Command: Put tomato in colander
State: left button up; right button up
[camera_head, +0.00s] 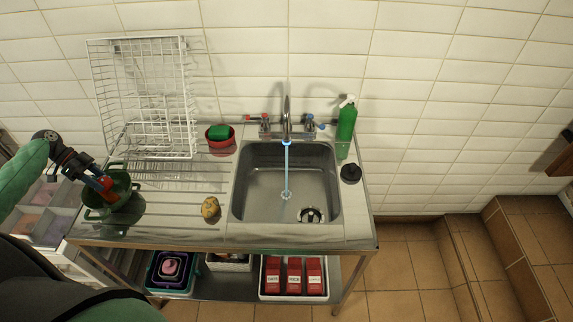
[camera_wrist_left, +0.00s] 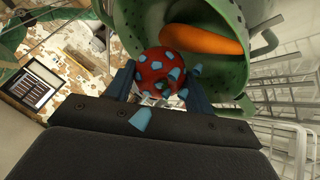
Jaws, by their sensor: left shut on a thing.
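The tomato (camera_wrist_left: 158,68) is a red ball with blue patches, held between the fingers of my left gripper (camera_wrist_left: 160,88) in the left wrist view. In the head view my left gripper (camera_head: 105,184) reaches in from the left, over the green colander (camera_head: 126,212), with a bit of red at its tips. The colander also shows in the left wrist view (camera_wrist_left: 236,86), with an orange carrot (camera_wrist_left: 205,40) inside. The tomato is at the colander's rim in that view; I cannot tell whether it touches it. My right gripper is not in view.
A potato (camera_head: 210,208) lies on the drainboard beside the sink (camera_head: 250,215), where water runs. A white dish rack (camera_head: 186,100), a red bowl (camera_head: 221,146) with a green sponge (camera_head: 218,132), and a green bottle (camera_head: 346,127) stand at the back. Boxes sit on the shelf below.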

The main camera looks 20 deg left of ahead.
pick_arm(q)
jog(key=shift+f, duration=0.5)
dwell(0.4)
jog(key=o, duration=1.1)
jog(key=shift+a+r+b, duration=0.25)
jog(key=shift+a+b, duration=0.15)
jog(key=shift+b, duration=0.2)
jog(key=b+v, duration=0.3)
jog(key=v, duration=0.3)
jog(key=shift+a+r, duration=0.25)
jog(key=shift+r, duration=0.2)
